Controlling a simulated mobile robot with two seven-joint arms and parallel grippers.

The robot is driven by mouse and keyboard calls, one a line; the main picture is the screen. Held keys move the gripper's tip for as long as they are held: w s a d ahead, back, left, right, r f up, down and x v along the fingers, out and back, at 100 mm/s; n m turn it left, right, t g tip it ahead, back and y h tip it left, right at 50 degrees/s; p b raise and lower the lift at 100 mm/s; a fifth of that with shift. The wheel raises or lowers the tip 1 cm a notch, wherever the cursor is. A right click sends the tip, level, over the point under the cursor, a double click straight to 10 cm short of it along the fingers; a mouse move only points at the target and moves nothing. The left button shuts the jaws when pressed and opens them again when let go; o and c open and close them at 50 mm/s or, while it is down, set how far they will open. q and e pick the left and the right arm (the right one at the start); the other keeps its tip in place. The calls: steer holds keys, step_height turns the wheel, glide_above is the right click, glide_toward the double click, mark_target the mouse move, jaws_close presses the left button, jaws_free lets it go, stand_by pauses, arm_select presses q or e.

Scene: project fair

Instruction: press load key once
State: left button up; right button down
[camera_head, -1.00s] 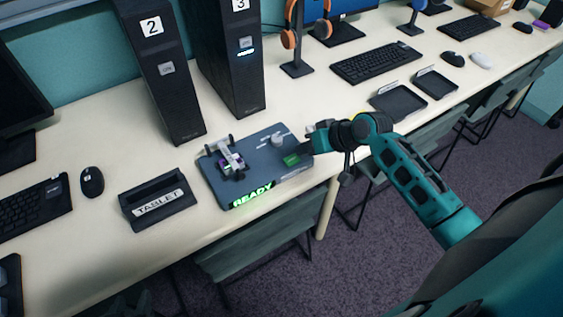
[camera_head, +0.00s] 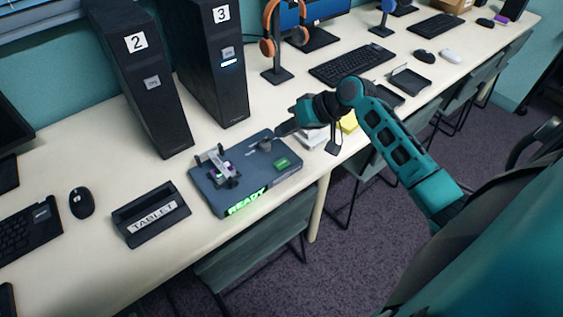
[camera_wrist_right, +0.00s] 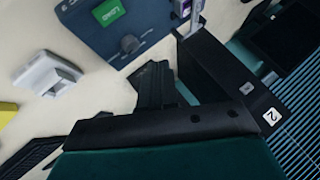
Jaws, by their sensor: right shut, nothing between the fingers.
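The load key is the green key (camera_head: 282,163) near the right end of a dark blue-grey device (camera_head: 213,201). Its green LOAD label (camera_wrist_right: 109,13) shows at the top of the right wrist view. The device's front edge shows a lit green READY sign (camera_head: 246,202). A grey knob (camera_head: 265,145) sits behind the key, and a clamp-like fixture (camera_head: 219,165) stands on the left part. My right gripper (camera_head: 279,131) is shut and empty, at the back right of the device beyond the key; the key is uncovered. My left gripper is not in view.
Black towers marked 2 (camera_head: 152,90) and 3 (camera_head: 216,80) stand behind the device. A TABLET stand (camera_head: 151,216) is to its left. A white object (camera_head: 312,139) and a yellow one (camera_head: 348,123) lie to its right, near my right arm.

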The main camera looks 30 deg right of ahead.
mark_target(286, 163)
step_height(286, 163, down, 4)
steer(key=shift+r+b, duration=0.1)
steer(key=shift+b, duration=0.25)
step_height(286, 163, down, 2)
steer(key=b, duration=0.3)
steer(key=shift+f, duration=0.85)
steer(key=shift+f+b, duration=0.35)
steer(key=shift+b, duration=0.05)
stand_by(0.6)
steer(key=shift+f, duration=0.4)
steer(key=shift+f, duration=0.4)
stand_by(0.5)
steer(key=shift+r+p, duration=0.75)
steer(key=shift+r, duration=0.1)
